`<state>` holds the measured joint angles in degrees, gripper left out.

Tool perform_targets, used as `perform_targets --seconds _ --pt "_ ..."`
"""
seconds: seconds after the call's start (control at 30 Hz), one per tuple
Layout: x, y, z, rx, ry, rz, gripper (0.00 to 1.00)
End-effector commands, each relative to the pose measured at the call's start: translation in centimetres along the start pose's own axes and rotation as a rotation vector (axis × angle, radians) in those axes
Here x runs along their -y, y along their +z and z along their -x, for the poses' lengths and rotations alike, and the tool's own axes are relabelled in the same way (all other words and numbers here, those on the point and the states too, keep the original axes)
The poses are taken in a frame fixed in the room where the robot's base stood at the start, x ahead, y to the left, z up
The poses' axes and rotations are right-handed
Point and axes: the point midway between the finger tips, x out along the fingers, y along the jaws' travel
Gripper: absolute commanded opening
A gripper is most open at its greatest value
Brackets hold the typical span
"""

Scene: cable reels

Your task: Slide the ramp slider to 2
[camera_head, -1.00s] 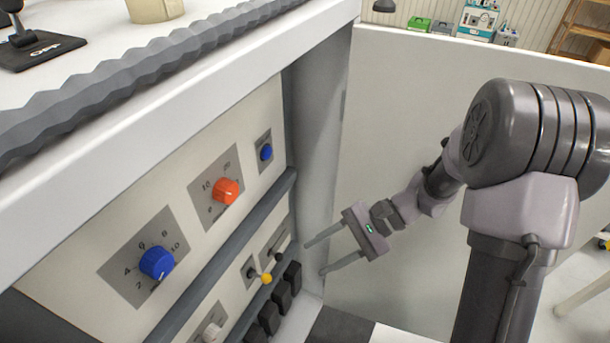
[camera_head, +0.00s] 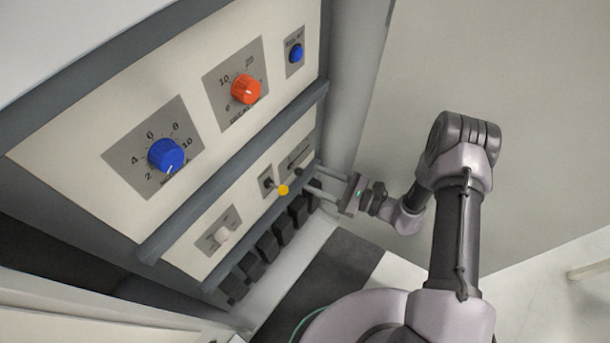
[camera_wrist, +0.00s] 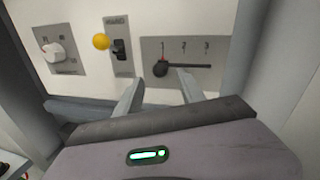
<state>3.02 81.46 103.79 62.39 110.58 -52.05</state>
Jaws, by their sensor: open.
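The ramp slider plate (camera_wrist: 185,62) is on the panel in the wrist view, with a dark horizontal slot and marks 1, 2 and 3 from left to right. Its dark round knob (camera_wrist: 160,68) is at the left end of the slot, under the 1. My gripper (camera_wrist: 160,77) is open, with one fingertip on each side of the knob in the picture. I cannot tell whether either finger touches it. In the head view the gripper (camera_head: 311,174) reaches the lower panel from the right, and the slider plate (camera_head: 295,158) is partly hidden.
A yellow-tipped toggle switch (camera_wrist: 101,42) is just left of the slider, and a white knob (camera_wrist: 60,52) is farther left. Above are a blue dial (camera_head: 167,155), an orange dial (camera_head: 245,89) and a blue button (camera_head: 296,53). Black blocks (camera_head: 267,246) line the panel's foot. A cabinet wall stands at the right.

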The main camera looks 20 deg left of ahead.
Motion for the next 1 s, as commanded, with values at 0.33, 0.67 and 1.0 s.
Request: perform_targets --seconds 0.33,0.67,1.0 --pt "0.0 0.0 -4.4 0.0 0.001 0.0 0.46" --pt "0.0 0.0 -4.5 0.0 0.001 0.0 0.29" --pt "0.0 0.0 -4.5 0.0 0.001 0.0 0.0"
